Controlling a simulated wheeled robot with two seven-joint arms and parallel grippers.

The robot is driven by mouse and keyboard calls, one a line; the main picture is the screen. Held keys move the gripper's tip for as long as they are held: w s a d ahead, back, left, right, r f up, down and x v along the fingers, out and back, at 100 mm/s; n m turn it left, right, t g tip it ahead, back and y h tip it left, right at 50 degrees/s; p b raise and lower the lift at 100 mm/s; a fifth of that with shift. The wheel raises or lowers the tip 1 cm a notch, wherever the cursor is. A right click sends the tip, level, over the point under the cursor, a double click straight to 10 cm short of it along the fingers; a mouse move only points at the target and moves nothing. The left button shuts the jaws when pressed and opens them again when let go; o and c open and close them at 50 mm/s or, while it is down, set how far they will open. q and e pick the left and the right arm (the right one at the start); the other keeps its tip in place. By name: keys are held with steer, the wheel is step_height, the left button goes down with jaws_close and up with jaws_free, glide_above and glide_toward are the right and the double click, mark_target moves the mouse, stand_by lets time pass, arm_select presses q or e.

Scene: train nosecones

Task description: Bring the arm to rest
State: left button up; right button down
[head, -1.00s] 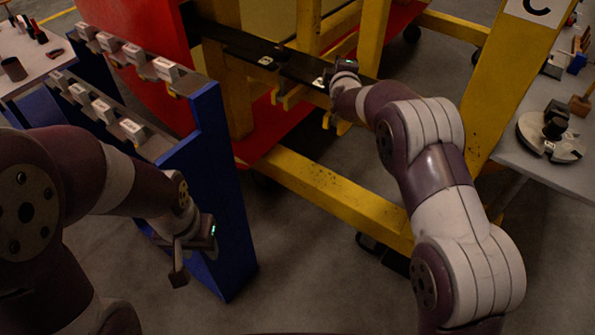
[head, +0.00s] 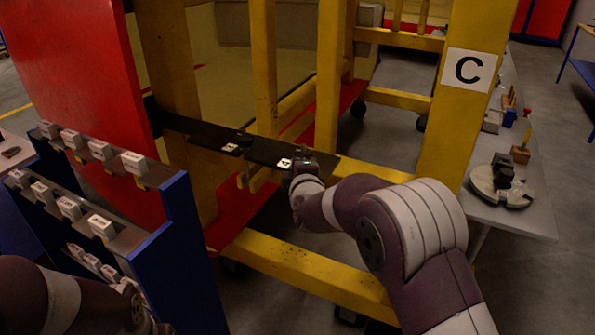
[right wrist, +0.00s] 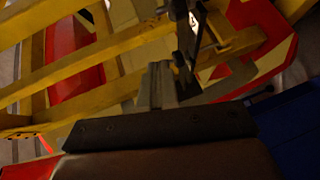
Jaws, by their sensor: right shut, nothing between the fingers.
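My right arm reaches up from the lower right in the head view. Its gripper (head: 304,163) is beside the right end of a black bar (head: 265,150) with white tags, in front of the yellow frame. In the right wrist view the fingers (right wrist: 160,72) are together, with nothing between them. My left arm (head: 70,305) shows at the lower left of the head view. Its gripper is cut off or hidden at the bottom edge, so its fingers do not show.
A yellow frame (head: 300,268) with a "C" sign (head: 468,70) stands around the right hand. A blue rack (head: 178,250) with white-tagged hooks is at the left, by a red panel (head: 80,90). A grey table (head: 525,215) with tools is at the right. Floor shows between rack and frame.

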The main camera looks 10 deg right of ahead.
steer(key=s+f+m+g+y+p, duration=0.1)
steer(key=s+f+m+g, duration=1)
steer(key=s, duration=0.5)
steer(key=s+d+m+g+p, duration=0.1)
steer(key=s+d+m, duration=0.1)
steer(key=s, duration=0.7)
steer(key=s+d+m+g+p, duration=0.1)
steer(key=s+d+m+g, duration=0.1)
steer(key=s, duration=0.7)
steer(key=d+m, duration=0.1)
steer(key=d, duration=0.1)
steer(key=shift+d+r+h, duration=0.35)
steer(key=shift+d+h, duration=0.05)
steer(key=shift+s, duration=0.1)
